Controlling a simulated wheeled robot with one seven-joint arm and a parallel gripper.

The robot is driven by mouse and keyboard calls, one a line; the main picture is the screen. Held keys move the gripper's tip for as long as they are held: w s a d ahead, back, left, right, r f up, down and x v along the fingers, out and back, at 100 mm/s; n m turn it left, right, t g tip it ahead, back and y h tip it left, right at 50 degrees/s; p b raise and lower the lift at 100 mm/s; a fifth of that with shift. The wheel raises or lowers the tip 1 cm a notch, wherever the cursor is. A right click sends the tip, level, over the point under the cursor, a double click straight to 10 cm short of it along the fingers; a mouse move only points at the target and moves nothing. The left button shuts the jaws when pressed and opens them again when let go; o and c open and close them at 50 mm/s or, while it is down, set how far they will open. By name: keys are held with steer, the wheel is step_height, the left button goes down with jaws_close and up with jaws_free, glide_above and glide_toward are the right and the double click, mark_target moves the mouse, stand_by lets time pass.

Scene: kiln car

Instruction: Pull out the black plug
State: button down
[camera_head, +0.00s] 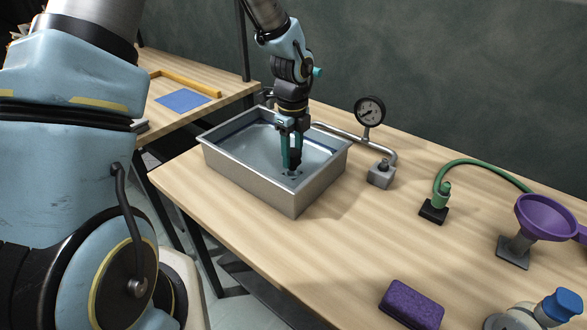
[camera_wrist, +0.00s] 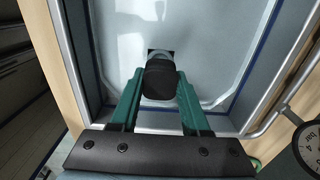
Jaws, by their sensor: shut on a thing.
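The black plug (camera_wrist: 160,82) shows in the wrist view between the two green fingers of my gripper (camera_wrist: 160,92). My gripper (camera_head: 291,160) is shut on the plug and points down into the metal basin (camera_head: 249,182). In the head view the plug is mostly hidden by the fingers, near the basin floor. A dark square opening or fitting (camera_wrist: 161,54) shows just beyond the plug in the wrist view. I cannot tell whether the plug still touches the floor of the basin.
A pressure gauge (camera_head: 369,111) on a pipe stands right of the basin. A green hose fitting (camera_head: 440,200), a purple funnel (camera_head: 545,217), a purple sponge (camera_head: 411,305) and a blue-capped bottle (camera_head: 560,305) are on the bench. A blue sheet (camera_head: 183,101) lies on the back-left table.

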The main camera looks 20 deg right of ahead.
steer(key=shift+r+p, duration=2.25)
steer(key=shift+r, duration=0.5)
steer(key=shift+f, duration=0.1)
